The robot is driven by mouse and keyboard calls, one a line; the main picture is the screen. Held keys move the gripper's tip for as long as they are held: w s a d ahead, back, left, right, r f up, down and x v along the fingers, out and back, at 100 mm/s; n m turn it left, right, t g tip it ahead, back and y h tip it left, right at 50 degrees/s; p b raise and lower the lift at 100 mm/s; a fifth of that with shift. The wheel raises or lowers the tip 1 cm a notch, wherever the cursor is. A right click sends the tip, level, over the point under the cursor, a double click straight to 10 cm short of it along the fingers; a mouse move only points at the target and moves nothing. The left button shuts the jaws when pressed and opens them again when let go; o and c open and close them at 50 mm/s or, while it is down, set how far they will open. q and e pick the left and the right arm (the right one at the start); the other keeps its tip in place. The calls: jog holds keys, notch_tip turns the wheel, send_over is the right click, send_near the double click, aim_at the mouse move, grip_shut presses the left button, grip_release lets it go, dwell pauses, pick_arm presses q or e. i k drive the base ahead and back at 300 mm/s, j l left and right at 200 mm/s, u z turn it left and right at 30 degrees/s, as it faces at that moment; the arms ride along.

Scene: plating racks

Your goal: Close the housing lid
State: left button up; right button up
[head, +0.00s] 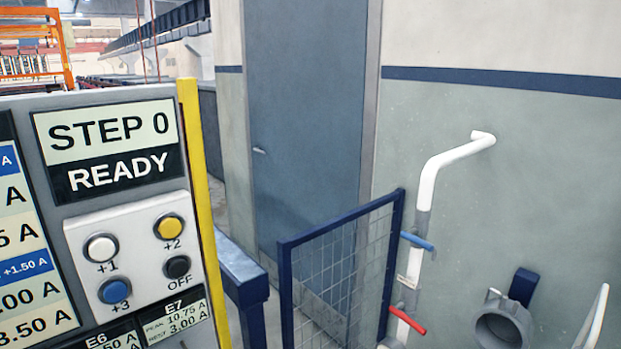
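A grey, round, open-mouthed part (505,325) shows at the lower right, cut off by the bottom edge. It may be the housing, but I cannot tell for sure. A dark blue flat piece (523,287) stands just behind its rim; I cannot tell whether it is a lid. No other lid is clearly visible. Neither of my grippers is in view.
A control panel (195,223) reading STEP 0 READY fills the left, with a yellow post (203,190) beside it. A blue mesh gate (340,270) stands at centre. A white pipe (428,190) carries blue (416,241) and red (408,321) valve handles. A blue-grey door (305,130) is behind.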

aim_at(502, 323)
jog(key=z, duration=1.15)
